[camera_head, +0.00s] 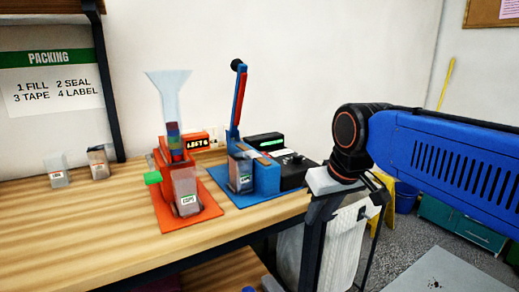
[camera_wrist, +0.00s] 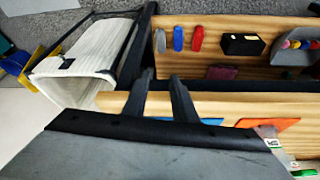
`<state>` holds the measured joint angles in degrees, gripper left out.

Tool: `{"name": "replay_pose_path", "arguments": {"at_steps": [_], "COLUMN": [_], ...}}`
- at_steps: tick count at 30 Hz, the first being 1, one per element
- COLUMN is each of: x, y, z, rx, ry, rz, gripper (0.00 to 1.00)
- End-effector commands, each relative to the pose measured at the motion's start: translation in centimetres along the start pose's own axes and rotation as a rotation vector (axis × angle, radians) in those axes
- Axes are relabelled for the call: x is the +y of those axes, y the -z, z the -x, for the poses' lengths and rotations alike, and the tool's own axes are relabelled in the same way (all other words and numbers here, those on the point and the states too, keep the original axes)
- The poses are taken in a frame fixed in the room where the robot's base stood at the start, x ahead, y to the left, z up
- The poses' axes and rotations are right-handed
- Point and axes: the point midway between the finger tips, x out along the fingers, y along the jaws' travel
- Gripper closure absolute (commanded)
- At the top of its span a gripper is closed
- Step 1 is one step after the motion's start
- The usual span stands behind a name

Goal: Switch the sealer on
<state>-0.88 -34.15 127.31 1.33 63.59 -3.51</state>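The sealer (camera_head: 266,178) is a blue device on a blue mat at the right end of the bench, in the head view. Its red-and-blue lever (camera_head: 238,100) stands upright with a black knob on top. A black box (camera_head: 293,172) with a dark dial sits against its right side. A bag-like clear pouch (camera_head: 241,172) is at its left. No switch position can be made out. My gripper (camera_wrist: 163,78) is open and empty in the wrist view, its two dark fingers apart. In the head view my wrist is right of the sealer, by the bench's right end, touching no part of it.
An orange filling station (camera_head: 190,214) with a funnel stands left of the sealer. Behind the sealer is a black box with a green readout (camera_head: 265,141). Two small pouches are at the far left. A white-lined bin (camera_head: 346,245) stands beside the bench. The bench front (camera_head: 90,235) is clear.

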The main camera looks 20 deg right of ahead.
Motion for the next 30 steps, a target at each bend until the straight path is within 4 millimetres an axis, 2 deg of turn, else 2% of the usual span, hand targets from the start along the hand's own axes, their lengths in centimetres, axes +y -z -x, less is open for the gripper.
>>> {"name": "replay_pose_path", "arguments": {"at_steps": [1,9,15,18,21,24,30], "x": [-0.1,-0.7,-1.4,-1.6,-1.8,-1.9,-2.0], "y": [2.5,14.1,21.6,24.4,26.2,27.1,27.3], "z": [1.3,7.4,10.8,12.0,12.7,13.1,12.2], "rx": [0.0,-0.008,-0.011,-0.011,-0.012,-0.014,-0.015], "ry": [0.005,0.035,0.056,0.065,0.071,0.075,0.076], "rz": [0.012,0.077,0.129,0.149,0.165,0.173,0.176], "gripper": [0.75,0.75,0.75,0.75,0.75,0.75,0.75]}}
